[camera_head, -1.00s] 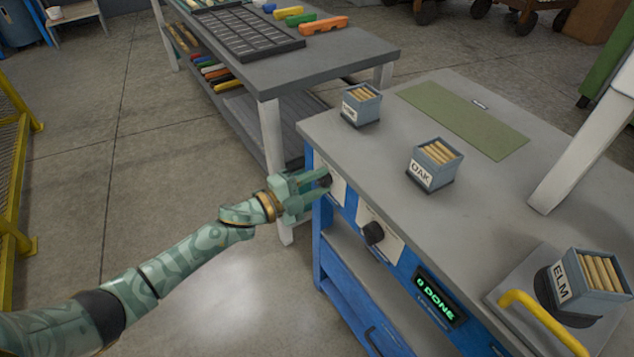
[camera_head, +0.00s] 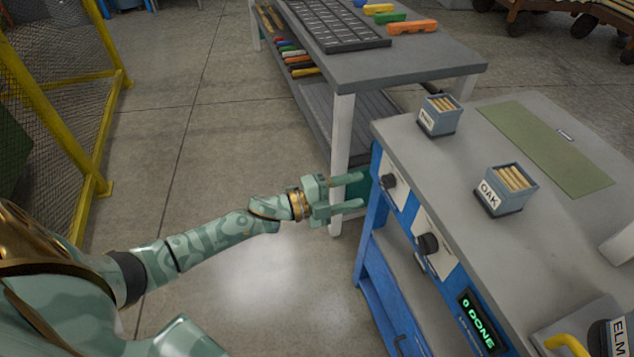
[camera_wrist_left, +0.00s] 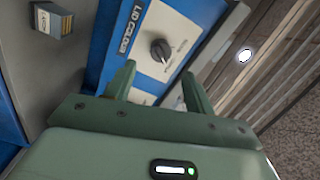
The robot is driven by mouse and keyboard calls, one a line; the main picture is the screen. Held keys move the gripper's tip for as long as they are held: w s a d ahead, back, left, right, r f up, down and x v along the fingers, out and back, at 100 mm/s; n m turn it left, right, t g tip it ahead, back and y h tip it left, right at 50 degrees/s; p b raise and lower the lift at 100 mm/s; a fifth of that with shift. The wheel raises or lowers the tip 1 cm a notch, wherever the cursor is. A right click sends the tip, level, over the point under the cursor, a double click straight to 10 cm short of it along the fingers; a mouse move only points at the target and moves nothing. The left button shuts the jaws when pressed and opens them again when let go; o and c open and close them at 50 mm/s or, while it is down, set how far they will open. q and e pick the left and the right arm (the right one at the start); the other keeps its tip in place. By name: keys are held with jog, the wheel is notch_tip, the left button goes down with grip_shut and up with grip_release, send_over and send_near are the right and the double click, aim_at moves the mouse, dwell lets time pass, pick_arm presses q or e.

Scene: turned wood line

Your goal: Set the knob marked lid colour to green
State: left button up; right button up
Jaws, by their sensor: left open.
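The lid colour knob (camera_head: 389,181) is a small dark knob on a white plate at the near left end of the blue bench front. In the left wrist view the same knob (camera_wrist_left: 160,50) sits on a plate reading LID COLOUR, with print too small to read around it. I cannot tell which colour it points to. My left gripper (camera_head: 360,191) is open and empty, with its fingertips a short gap from the knob. In the left wrist view its fingers (camera_wrist_left: 158,78) point toward the plate, either side of the knob's line. My right gripper is not in view.
A second dark knob (camera_head: 428,244) and a green display reading 0 DONE (camera_head: 479,322) are on the same bench front. Boxes of wooden pieces, one marked OAK (camera_head: 506,190), stand on top. A grey table (camera_head: 400,62) is behind; a yellow fence (camera_head: 92,100) stands left.

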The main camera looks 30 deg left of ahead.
pick_arm(q)
jog(key=p+v, duration=0.1)
jog(key=v, duration=0.8)
